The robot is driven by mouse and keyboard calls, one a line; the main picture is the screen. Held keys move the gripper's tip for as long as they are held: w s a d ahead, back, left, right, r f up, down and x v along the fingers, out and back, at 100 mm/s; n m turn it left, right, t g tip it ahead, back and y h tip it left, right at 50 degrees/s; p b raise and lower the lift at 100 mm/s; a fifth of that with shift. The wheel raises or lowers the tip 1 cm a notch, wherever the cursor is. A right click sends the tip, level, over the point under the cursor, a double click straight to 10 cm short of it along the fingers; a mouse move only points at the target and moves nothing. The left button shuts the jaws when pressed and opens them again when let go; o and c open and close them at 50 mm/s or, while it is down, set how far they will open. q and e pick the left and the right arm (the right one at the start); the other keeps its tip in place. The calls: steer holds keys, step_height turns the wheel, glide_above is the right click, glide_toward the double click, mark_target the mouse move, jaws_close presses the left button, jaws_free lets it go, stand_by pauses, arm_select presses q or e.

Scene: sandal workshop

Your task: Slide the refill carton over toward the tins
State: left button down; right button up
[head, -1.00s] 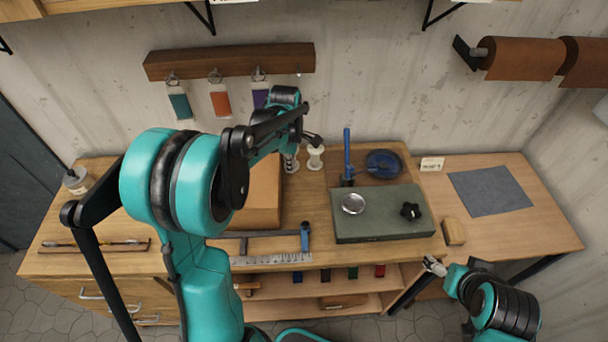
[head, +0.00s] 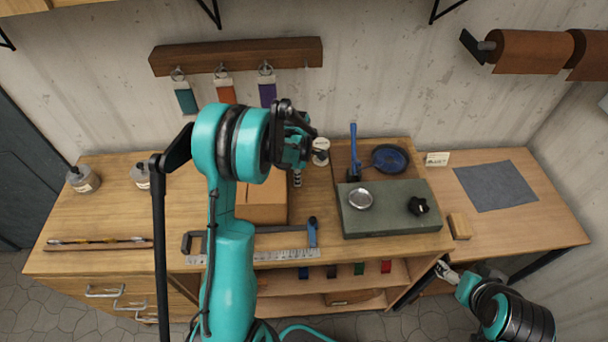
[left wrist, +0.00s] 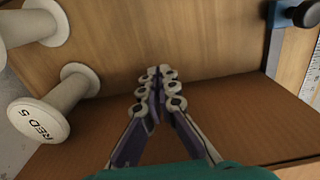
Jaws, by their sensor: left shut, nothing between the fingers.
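The refill carton (head: 262,205) is a brown box on the bench, partly hidden by my left arm in the head view. It also shows in the left wrist view (left wrist: 250,120). My left gripper (head: 297,180) is shut and empty at the carton's right side. In the left wrist view its closed fingertips (left wrist: 157,75) reach past the carton's edge, over bare wood; contact cannot be told. Two pale tins with dark tops, one at far left (head: 82,180) and one nearer (head: 140,176), stand left of the carton. My right gripper (head: 446,270) is low at right, its fingers unclear.
White spools (left wrist: 45,117) stand close to the gripper. A bar clamp (head: 312,232) and ruler (head: 285,254) lie in front of the carton. A green slab (head: 390,222) with a small dish is at right. Bench between carton and tins looks partly clear.

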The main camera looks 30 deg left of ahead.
arm_select(q)
steer(key=shift+s+a, duration=0.5)
steer(key=shift+a, duration=0.2)
steer(key=shift+a, duration=0.15)
steer(key=s+a+b, duration=0.1)
steer(key=s+a, duration=0.1)
steer(key=a, duration=0.3)
steer(key=s+a+b, duration=0.1)
steer(key=s+a, duration=0.2)
steer(key=a, duration=0.1)
steer(key=s+a, duration=0.3)
steer(key=a, duration=0.2)
steer(key=shift+s+a+b, duration=0.25)
steer(key=shift+a+b, duration=0.05)
steer(key=shift+b, duration=0.1)
steer(key=shift+r, duration=0.1)
steer(key=shift+d, duration=0.1)
